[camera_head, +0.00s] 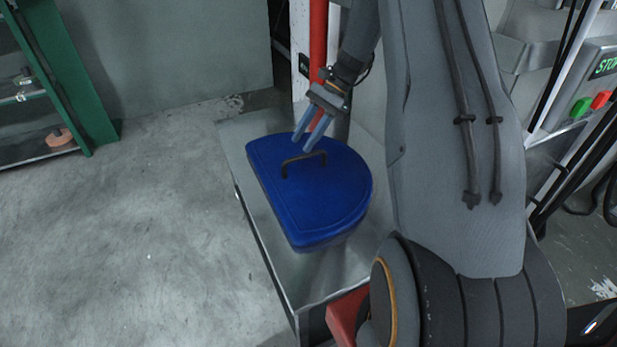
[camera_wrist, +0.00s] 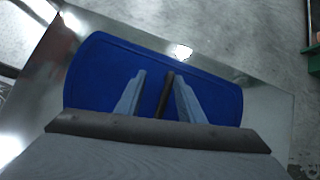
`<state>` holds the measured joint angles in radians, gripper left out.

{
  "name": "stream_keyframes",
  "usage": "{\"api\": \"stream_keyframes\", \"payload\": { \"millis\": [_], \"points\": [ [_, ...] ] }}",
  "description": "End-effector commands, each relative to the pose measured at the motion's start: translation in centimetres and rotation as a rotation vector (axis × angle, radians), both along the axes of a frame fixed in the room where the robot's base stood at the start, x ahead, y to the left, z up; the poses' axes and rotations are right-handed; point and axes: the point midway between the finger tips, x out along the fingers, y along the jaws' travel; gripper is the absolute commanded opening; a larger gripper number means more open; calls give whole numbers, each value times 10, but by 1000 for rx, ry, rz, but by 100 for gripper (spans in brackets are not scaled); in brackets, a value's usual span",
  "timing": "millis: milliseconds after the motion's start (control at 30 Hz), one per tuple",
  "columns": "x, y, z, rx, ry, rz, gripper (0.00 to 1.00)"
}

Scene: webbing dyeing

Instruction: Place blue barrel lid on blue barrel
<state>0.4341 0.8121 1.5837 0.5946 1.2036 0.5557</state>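The blue barrel lid (camera_head: 318,205) is a flat D-shaped lid with a dark arched handle (camera_head: 290,162). It lies on a metal-topped table (camera_head: 345,272). My gripper (camera_head: 308,144) is over the lid near the handle, fingers pointing down. In the wrist view the lid (camera_wrist: 88,85) lies below the fingers, and the handle (camera_wrist: 165,97) shows between the two open fingertips (camera_wrist: 160,80). The fingers look apart from the handle on both sides. I cannot see the blue barrel in either view.
A red vertical pipe (camera_head: 318,45) and a white post stand behind the table. A control panel (camera_head: 597,80) with green and red buttons is at the right. A green shelf (camera_head: 70,75) stands at the far left. The concrete floor (camera_head: 130,240) left of the table is clear.

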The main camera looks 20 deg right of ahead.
Motion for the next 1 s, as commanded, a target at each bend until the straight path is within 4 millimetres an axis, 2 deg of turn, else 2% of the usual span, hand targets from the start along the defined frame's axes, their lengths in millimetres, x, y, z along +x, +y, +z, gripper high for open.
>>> {"api": "stream_keyframes", "payload": {
  "millis": [33, 100, 200, 333, 767, 1000],
  "points": [
    [8, -14, -19, 29, 22, -54, 35],
    [17, -28, -34, 62, 45, -113, 35],
    [25, -40, -47, 94, 66, -169, 35],
    [29, -47, -55, 114, 77, -201, 35],
    [27, -25, -82, 119, 83, -207, 35],
    [24, -4, -107, 119, 82, -207, 35]
  ]
}}
